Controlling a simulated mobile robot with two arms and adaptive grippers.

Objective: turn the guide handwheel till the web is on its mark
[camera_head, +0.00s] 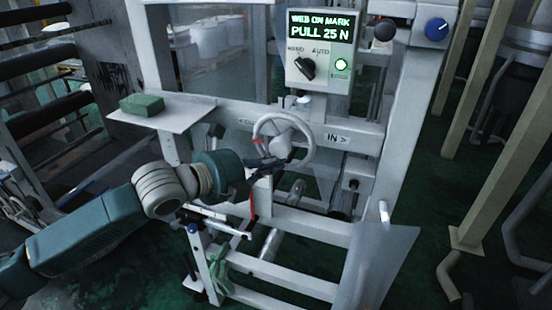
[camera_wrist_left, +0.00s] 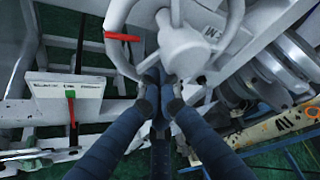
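The guide handwheel (camera_head: 311,136) is a pale spoked wheel with a red mark on its left side, on the machine's front rail. It also shows in the left wrist view (camera_wrist_left: 117,16), with the red mark (camera_wrist_left: 122,37) at upper left. My left gripper (camera_head: 270,163) is at the wheel's lower rim. In the left wrist view its blue fingers (camera_wrist_left: 160,95) come together at the rim and look shut on it; the tips partly hide the grip. The display (camera_head: 320,25) reads "WEB ON MARK" and "PULL 25 N". My right gripper is not in view.
Below the display are a HAND/AUTO selector (camera_head: 306,68) and a lit green button (camera_head: 341,65). A blue knob (camera_head: 437,28) is at upper right. A green block (camera_head: 142,104) lies on a shelf (camera_head: 185,117) left of the wheel. Frame bars run below the wheel.

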